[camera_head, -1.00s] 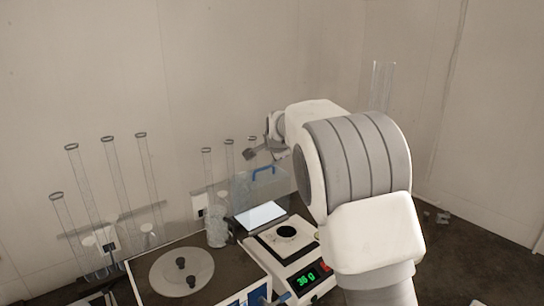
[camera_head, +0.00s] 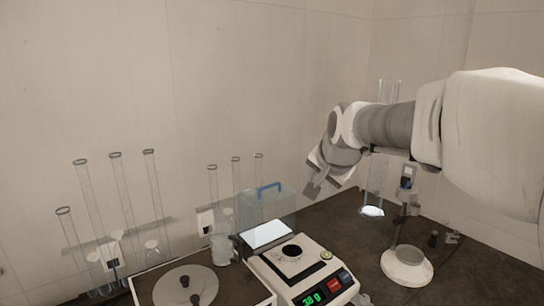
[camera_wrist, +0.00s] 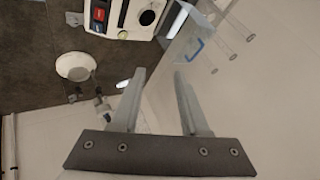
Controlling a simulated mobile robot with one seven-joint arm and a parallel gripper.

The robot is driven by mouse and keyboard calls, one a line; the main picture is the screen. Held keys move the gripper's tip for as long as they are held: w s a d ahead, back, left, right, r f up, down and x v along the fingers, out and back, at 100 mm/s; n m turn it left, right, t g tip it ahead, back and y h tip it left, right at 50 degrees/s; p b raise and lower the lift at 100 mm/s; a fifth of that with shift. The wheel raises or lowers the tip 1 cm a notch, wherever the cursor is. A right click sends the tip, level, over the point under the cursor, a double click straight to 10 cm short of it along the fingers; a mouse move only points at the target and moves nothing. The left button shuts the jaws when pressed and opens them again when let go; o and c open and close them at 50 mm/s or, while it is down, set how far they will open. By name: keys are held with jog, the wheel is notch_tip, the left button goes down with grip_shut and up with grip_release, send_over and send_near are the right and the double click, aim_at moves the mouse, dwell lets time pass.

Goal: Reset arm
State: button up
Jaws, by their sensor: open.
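My gripper (camera_head: 312,188) hangs in the air at the end of my arm, right of the glass box with the blue handle and above the counter. In the wrist view my gripper (camera_wrist: 160,82) shows its two fingers apart with nothing between them. My arm reaches in from the right edge of the head view.
A balance (camera_head: 310,278) with a lit green display stands at the front centre. Left of it is a sieve shaker (camera_head: 205,284). The clear box (camera_head: 268,208) stands behind. Tall glass cylinders (camera_head: 128,200) line the left. A white round-based stand (camera_head: 407,266) is at right.

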jog(key=s+d+f+n+g, duration=0.1)
jog(key=s+f+n, duration=0.1)
jog(key=s, duration=0.7)
jog(key=s+d+f+n, duration=0.1)
jog(key=s+f+n, duration=0.2)
jog(key=s, duration=0.7)
jog(key=s+d+f+n+g+h, duration=0.1)
jog(key=s+d+f+n, duration=0.1)
jog(key=s, duration=0.7)
jog(key=shift+s+f+n+g, duration=0.3)
jog(key=shift+s+n, duration=0.1)
jog(key=shift+d, duration=0.15)
